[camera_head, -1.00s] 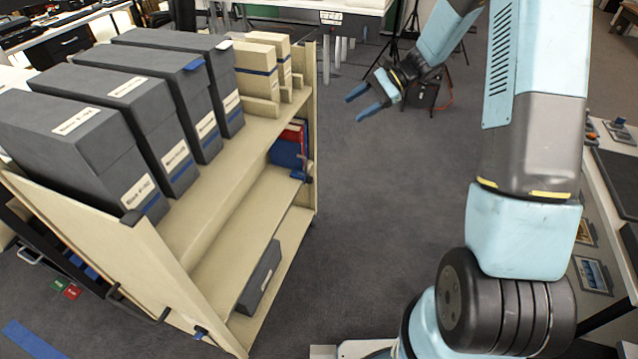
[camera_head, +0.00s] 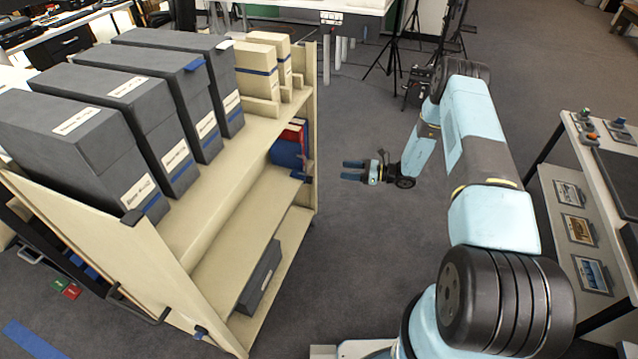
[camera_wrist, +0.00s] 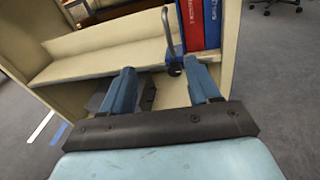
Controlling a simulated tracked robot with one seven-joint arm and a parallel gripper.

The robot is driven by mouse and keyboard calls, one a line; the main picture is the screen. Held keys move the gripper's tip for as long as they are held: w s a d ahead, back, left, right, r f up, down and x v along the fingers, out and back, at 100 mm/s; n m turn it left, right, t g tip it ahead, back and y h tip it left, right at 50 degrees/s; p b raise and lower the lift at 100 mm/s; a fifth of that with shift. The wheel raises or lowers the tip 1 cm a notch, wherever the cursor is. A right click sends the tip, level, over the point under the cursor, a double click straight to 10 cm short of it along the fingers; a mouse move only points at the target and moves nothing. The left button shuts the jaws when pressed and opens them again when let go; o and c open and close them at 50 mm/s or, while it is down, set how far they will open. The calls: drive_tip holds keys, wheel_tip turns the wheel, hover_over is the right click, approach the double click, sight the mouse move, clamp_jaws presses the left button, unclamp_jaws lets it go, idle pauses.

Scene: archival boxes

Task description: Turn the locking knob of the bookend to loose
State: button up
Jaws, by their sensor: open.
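The bookend (camera_wrist: 168,32) shows in the wrist view as a thin grey upright beside the books on the cart's middle shelf. A dark knob (camera_wrist: 175,69) sits low at its foot, near the shelf's front edge. Its setting is too small to read. In the head view a small blue and dark part (camera_head: 302,177) shows at that shelf edge; most of the bookend is hidden there. My gripper (camera_head: 345,171) is open and empty, pointing left at the cart's shelf, apart from it. In the wrist view the knob appears between my blue fingers (camera_wrist: 160,68), toward the right one.
Red and blue books (camera_wrist: 198,22) stand right of the bookend, against the cart's end panel (camera_wrist: 231,40). The cart (camera_head: 175,262) carries grey boxes (camera_head: 75,130) on top and one grey box (camera_head: 259,277) below. Open floor lies right of the cart; a desk (camera_head: 600,160) stands at far right.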

wheel_tip(320, 180, down, 9)
drive_tip(key=s+m+t, duration=0.2)
drive_tip(key=m+t, duration=0.1)
approach(312, 181)
drive_tip(key=shift+m, duration=0.3)
drive_tip(key=x, duration=0.8)
drive_tip(key=shift+w+f, duration=0.25)
drive_tip(key=shift+w, duration=0.05)
drive_tip(key=shift+c, duration=0.2)
